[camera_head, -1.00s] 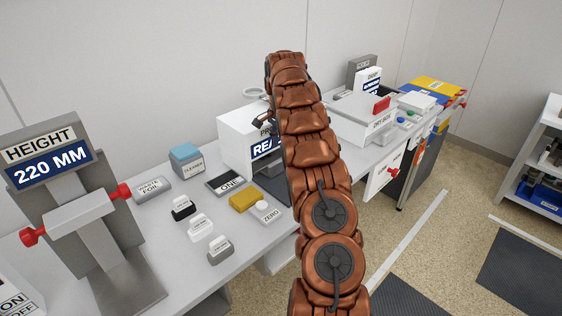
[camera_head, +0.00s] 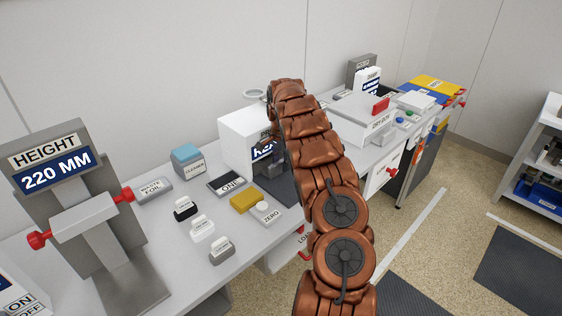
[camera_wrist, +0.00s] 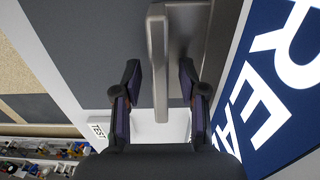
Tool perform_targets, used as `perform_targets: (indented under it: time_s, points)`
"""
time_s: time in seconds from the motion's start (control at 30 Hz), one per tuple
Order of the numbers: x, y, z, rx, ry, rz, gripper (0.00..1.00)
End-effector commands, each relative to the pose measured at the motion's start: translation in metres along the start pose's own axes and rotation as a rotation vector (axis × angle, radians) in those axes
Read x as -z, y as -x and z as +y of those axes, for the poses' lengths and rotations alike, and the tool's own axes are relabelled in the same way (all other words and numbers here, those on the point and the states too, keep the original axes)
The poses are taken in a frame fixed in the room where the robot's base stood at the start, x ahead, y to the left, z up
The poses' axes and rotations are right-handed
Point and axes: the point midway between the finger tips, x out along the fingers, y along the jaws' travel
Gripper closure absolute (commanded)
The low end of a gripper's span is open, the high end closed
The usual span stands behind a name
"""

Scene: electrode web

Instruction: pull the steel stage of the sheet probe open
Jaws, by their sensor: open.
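The sheet probe is a white box (camera_head: 238,146) with a blue display, standing on the bench in the head view and partly hidden by my arm. Its blue display (camera_wrist: 265,100) fills the right of the wrist view. In the wrist view a grey steel bar (camera_wrist: 157,60) stands out from a steel plate (camera_wrist: 186,35), apparently the stage. My gripper (camera_wrist: 160,80) is open, with one dark finger on each side of the bar. I cannot tell whether either finger touches it. In the head view the gripper is small, dark and mostly hidden.
A yellow block (camera_head: 243,201), the ZERO button (camera_head: 266,213) and several small labelled weights stand left of my arm. A height stand (camera_head: 84,215) is at the far left. A white dry-box (camera_head: 362,117) lies to the right.

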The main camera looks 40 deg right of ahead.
Motion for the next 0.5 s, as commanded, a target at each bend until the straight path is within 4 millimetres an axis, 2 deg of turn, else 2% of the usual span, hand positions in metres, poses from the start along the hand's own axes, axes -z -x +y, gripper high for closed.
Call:
perform_targets:
  time_s: [0.2, 0.5]
  points:
    - [0.0003, -0.0006, 0.0001, 0.000, -0.001, 0.000, 0.58]
    - [0.0002, -0.0006, 0.0001, 0.000, -0.001, 0.000, 0.89]
